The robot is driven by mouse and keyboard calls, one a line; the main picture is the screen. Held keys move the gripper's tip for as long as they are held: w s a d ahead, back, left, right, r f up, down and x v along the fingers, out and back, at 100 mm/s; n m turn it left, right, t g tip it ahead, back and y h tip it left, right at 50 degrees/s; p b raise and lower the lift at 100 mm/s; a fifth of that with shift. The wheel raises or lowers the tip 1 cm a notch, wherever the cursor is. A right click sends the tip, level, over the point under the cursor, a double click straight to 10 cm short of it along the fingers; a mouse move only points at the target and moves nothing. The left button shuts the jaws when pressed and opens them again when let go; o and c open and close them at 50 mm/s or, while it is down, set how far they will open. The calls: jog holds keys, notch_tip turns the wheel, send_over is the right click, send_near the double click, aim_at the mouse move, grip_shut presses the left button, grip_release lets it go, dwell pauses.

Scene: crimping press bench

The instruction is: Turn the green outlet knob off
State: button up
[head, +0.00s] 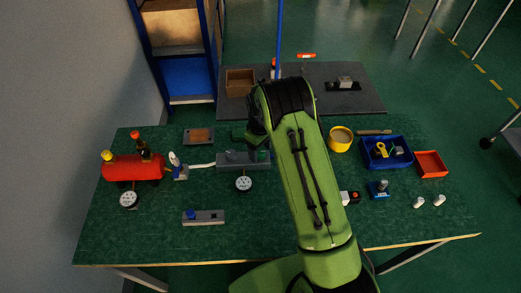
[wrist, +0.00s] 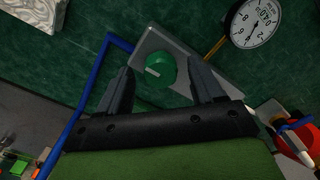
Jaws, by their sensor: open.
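The green outlet knob (wrist: 161,70) is round, with a short white mark on its left side, and sits on a grey block (wrist: 158,40) in the wrist view. In the head view the grey block (head: 232,161) lies on the bench, and I cannot clearly make out the knob beside my arm. My gripper (wrist: 163,84) is open. In the wrist view its two dark fingers appear on either side of the knob with gaps showing. I cannot tell how far the tips are above the block.
A pressure gauge (wrist: 254,22) stands close to the block. A red tank (head: 133,168) and a second gauge (head: 129,199) are at the left. A blue bin (head: 373,163), yellow cup (head: 341,139) and red tray (head: 432,164) stand right. The front left of the bench is mostly clear.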

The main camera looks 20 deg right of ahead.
jog(key=shift+f, duration=0.15)
jog(key=c, duration=1.1)
jog(key=shift+o, duration=0.2)
jog(key=shift+m, duration=0.4)
jog(key=m+b, duration=0.1)
jog(key=m, duration=0.2)
jog(key=shift+m, duration=0.3)
jog(key=m, duration=0.4)
jog(key=shift+a+m+b, duration=0.1)
jog(key=shift+m+b, duration=0.2)
jog(key=shift+b, duration=0.05)
jog(key=m, duration=0.4)
jog(key=shift+m+b, duration=0.3)
jog(key=shift+m, duration=2.2)
